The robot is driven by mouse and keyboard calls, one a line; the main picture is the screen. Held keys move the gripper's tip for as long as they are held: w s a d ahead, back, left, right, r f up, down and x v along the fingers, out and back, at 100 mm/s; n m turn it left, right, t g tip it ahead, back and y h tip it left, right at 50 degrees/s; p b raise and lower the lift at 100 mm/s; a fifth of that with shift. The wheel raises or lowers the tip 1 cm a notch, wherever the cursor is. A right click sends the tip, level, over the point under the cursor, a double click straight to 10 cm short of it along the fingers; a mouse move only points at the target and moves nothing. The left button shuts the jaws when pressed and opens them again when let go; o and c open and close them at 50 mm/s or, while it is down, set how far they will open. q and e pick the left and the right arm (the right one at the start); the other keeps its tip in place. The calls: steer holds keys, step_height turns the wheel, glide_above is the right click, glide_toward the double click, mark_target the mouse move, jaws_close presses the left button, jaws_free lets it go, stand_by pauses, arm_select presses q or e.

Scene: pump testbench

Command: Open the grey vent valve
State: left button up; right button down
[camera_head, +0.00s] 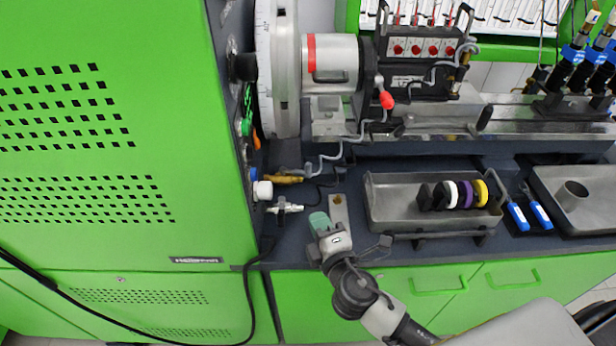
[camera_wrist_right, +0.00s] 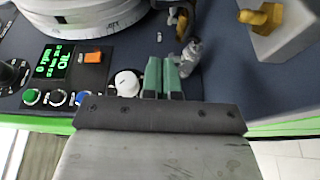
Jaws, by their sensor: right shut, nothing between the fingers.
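A small grey metal valve (camera_head: 285,207), which I take to be the vent valve, sits low beside the green cabinet, near a white round knob (camera_head: 263,190). My right gripper (camera_head: 319,221) has green fingertips and is to the right of the valve and a little nearer the bench's front edge. In the right wrist view the green fingers (camera_wrist_right: 162,78) are shut together and empty. The grey valve (camera_wrist_right: 187,60) appears just right of their tips there; I cannot tell whether they touch. The white knob (camera_wrist_right: 127,83) is left of the fingers. My left gripper is not in view.
A brass valve (camera_head: 286,180) lies just behind the grey one. A grey block (camera_head: 339,212) stands right of my gripper. A metal tray (camera_head: 390,205) with several coloured rings is farther right. The green cabinet (camera_head: 110,130) bounds the left side. Thin hoses run behind.

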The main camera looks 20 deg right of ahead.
steer(key=w+p, duration=0.1)
steer(key=w, duration=0.3)
steer(key=w+d+p, duration=0.1)
steer(key=w, duration=0.3)
steer(key=w+p, duration=0.1)
steer(key=w, duration=0.4)
steer(key=shift+d, duration=0.4)
